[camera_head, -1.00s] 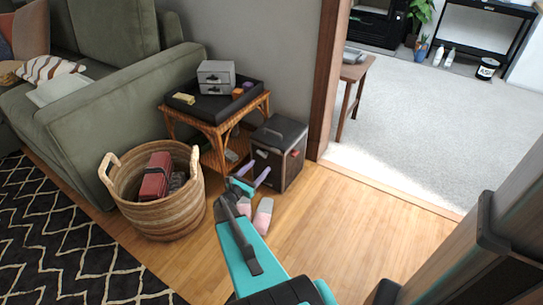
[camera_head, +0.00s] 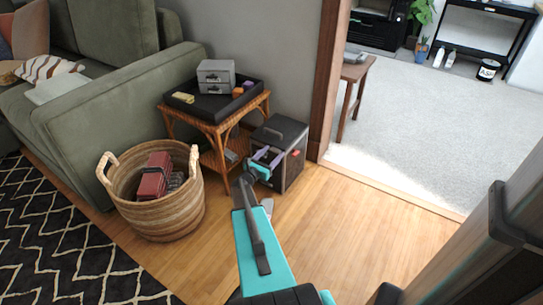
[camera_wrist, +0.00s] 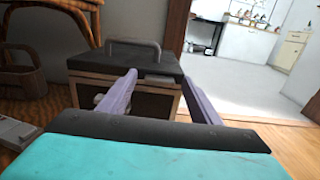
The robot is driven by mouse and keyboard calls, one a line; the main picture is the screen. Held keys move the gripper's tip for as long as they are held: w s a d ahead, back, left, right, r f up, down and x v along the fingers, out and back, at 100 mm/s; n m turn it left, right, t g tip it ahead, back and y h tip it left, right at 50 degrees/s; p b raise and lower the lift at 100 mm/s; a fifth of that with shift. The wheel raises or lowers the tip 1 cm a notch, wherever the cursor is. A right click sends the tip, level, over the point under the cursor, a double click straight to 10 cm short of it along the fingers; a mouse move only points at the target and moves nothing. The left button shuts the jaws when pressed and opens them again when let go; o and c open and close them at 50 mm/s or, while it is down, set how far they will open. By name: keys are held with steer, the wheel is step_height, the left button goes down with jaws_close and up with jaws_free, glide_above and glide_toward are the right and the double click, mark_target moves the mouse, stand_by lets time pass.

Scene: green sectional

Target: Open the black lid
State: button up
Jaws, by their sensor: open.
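The black lid (camera_head: 279,130) sits closed on top of a dark box (camera_head: 292,170) on the wooden floor, beside the wicker side table. In the wrist view the lid (camera_wrist: 125,62) has a grey bar handle (camera_wrist: 134,46) on top and a small latch-like piece on its front edge. My gripper (camera_head: 268,156) is open and empty in front of the box, its purple fingers pointing at the front just below the lid. In the wrist view the fingers (camera_wrist: 160,88) stand apart, with the box front between and behind them. Whether they touch the box cannot be told.
A woven basket (camera_head: 160,217) with red items stands left of my arm. A wicker side table (camera_head: 213,133) with a black tray and grey box stands left of the dark box. A wooden door frame (camera_head: 326,75) is close on the right. The floor to the right is clear.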

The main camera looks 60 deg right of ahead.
steer(key=shift+d, duration=0.1)
jaws_close()
steer(key=shift+a, duration=0.2)
steer(key=shift+d, duration=0.15)
